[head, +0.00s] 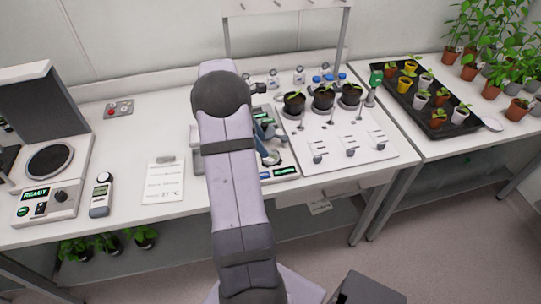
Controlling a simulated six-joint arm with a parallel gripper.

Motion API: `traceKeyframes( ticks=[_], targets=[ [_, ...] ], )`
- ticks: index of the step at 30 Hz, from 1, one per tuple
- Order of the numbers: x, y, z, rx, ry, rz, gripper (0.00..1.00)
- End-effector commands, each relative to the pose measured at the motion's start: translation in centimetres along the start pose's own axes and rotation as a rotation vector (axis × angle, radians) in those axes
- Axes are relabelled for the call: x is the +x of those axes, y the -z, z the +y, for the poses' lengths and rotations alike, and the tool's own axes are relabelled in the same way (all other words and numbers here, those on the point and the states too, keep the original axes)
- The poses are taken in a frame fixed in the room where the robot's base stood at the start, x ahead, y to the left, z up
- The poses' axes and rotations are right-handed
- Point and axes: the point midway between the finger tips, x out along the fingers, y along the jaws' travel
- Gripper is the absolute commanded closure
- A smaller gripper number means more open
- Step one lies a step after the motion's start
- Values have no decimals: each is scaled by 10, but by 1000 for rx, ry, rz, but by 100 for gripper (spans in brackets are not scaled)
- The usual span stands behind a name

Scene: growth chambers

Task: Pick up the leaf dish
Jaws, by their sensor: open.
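A small round dish (270,158) sits on a bench device just right of my arm, partly hidden by it. It is too small to tell whether a leaf lies in it. A shallow white dish (491,123) also lies on the right-hand bench, at the corner of the black tray; it looks empty. I cannot tell for sure which is the leaf dish. My gripper (266,130) shows partly as blue-grey parts beside my arm, above the device and close to the small round dish. It is open; its fingertips are hard to make out.
A white board (375,155) with potted seedlings and small levers stands right of my arm. A black tray (405,104) of pots is on the right bench. A handheld meter (100,195), paper sheet (163,184) and READY instrument (48,200) are left. Bench between them is clear.

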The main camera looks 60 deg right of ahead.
Motion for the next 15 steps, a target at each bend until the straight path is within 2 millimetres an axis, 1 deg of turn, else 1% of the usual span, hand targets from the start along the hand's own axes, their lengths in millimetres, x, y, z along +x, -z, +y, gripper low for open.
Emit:
traceKeyframes(
  ticks=[4,11,15],
  targets=[
    [10,0,0,-1,1,0,45],
    [16,0,0,0,1,1,45],
    [29,-1,1,1,4,1,45]
  ],
)
